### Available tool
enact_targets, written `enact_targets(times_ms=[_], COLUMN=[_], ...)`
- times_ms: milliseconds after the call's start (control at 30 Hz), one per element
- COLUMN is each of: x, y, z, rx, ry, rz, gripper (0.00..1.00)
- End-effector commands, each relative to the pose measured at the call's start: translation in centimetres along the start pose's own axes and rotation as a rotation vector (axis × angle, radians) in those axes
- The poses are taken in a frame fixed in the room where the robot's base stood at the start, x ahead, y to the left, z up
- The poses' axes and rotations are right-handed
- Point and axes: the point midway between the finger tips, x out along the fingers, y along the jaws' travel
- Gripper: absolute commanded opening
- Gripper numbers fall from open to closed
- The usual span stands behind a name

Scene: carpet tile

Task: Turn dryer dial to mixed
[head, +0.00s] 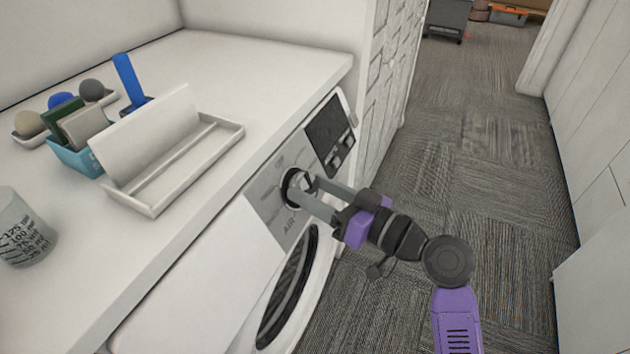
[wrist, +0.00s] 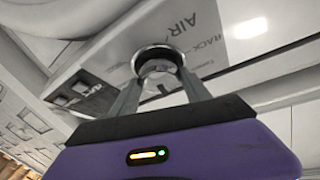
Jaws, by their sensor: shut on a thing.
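The dryer (head: 278,235) stands under the white counter, with a grey control panel at its top front. Its round dial (head: 291,187) has a dark ring and a silver knob, and printed labels surround it. My gripper (head: 304,192) is shut on the knob, one finger on each side. The wrist view shows the dial (wrist: 158,60) between the two fingertips of my gripper (wrist: 160,78), with "AIR" and "RACK" lettering beside it. The fingers hide part of the dial in the head view. I cannot tell which label the dial points at.
On the counter (head: 270,65) are an open white tray-like box (head: 165,185), a teal container (head: 75,158), a blue upright item (head: 128,80) and a measuring cup (head: 22,230). A dark display panel (head: 330,128) is beside the dial. Carpeted floor (head: 480,200) is clear at right.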

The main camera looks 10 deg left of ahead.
Motion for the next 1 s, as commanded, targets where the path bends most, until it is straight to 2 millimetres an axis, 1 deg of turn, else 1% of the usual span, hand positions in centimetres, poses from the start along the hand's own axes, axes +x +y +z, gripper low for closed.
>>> enact_targets(times_ms=[33, 200, 1000], x=[-0.02, -0.04, 0.09], y=[-0.39, -0.57, -0.92], z=[-0.54, -0.81, -1.29], rx=[0.037, 0.178, 0.779], ry=[-0.005, -0.013, -0.046], rz=[0.017, 0.091, 0.409], gripper=[0.15, 0.15, 0.15])
